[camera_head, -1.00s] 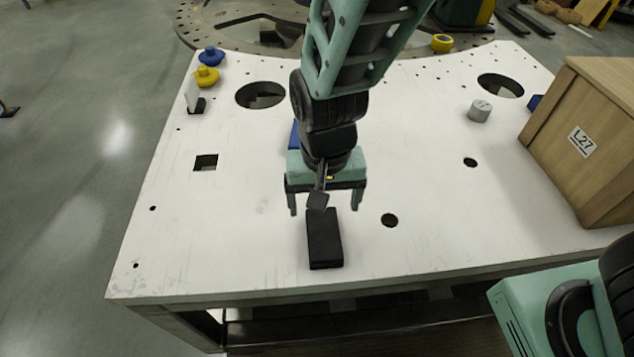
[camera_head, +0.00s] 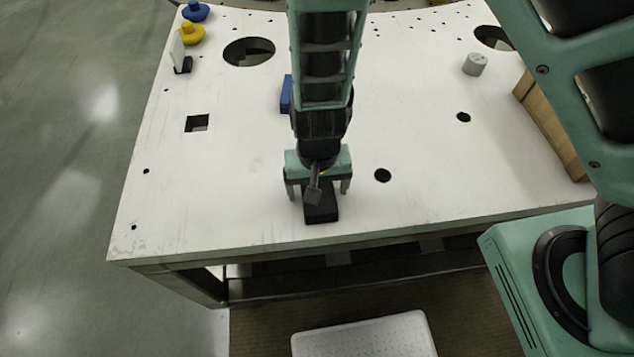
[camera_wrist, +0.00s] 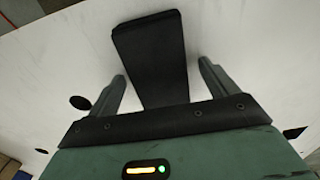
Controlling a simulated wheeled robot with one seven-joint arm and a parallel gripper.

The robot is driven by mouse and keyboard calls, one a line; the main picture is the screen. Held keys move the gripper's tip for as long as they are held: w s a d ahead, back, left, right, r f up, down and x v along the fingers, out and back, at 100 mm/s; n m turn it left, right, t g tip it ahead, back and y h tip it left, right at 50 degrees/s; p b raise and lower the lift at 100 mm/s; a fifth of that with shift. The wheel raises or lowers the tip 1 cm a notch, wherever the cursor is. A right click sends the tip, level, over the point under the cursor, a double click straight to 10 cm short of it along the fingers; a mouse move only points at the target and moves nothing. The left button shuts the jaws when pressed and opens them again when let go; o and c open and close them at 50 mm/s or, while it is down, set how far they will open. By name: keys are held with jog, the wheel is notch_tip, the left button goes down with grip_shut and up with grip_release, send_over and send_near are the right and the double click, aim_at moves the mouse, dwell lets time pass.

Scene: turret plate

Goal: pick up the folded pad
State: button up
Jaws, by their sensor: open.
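The folded pad (camera_head: 321,209) is a flat black rectangle lying on the white table near its front edge. In the wrist view the pad (camera_wrist: 150,55) stretches away between my two fingers. My gripper (camera_head: 318,193) is open over the pad's rear part, with one finger to each side. In the wrist view my gripper (camera_wrist: 164,72) shows a gap between each finger and the pad. The rear end of the pad is hidden by my gripper.
The white table (camera_head: 240,175) has round holes and a square cutout. A blue block (camera_head: 286,94) lies behind my gripper. A grey cylinder (camera_head: 475,64) and a wooden box (camera_head: 550,125) are on the right. A white slab (camera_head: 365,338) lies below the table front.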

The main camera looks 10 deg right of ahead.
jog(key=shift+c, duration=0.3)
jog(key=c, duration=1.1)
notch_tip(320, 180, up, 10)
jog(key=shift+o, duration=0.9)
